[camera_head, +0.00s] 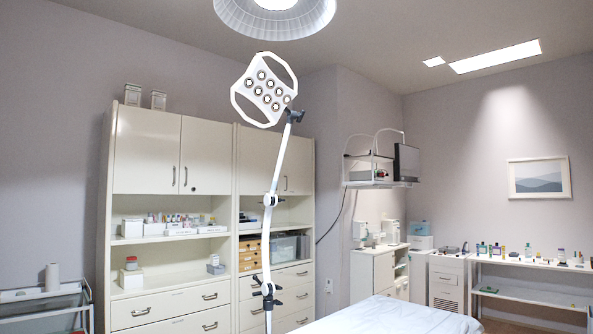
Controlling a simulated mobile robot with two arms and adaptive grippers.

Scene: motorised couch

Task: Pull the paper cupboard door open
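A tall cream cabinet stands on the left, with a left upper door (142,150) and a right upper door (206,155). Both are shut, with dark vertical handles near their shared edge. A second cream cabinet to its right has upper doors (250,160) that look shut, partly hidden by the lamp. A low white cabinet (372,275) stands farther back. I cannot tell which door is the paper cupboard's; no label is readable. Neither of my grippers is in view.
A white lamp (268,88) on a jointed stand rises in front of the cabinets. A white-covered couch (395,318) fills the bottom centre. A trolley (45,293) stands at lower left. A shelf table (535,266) with bottles runs along the right wall.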

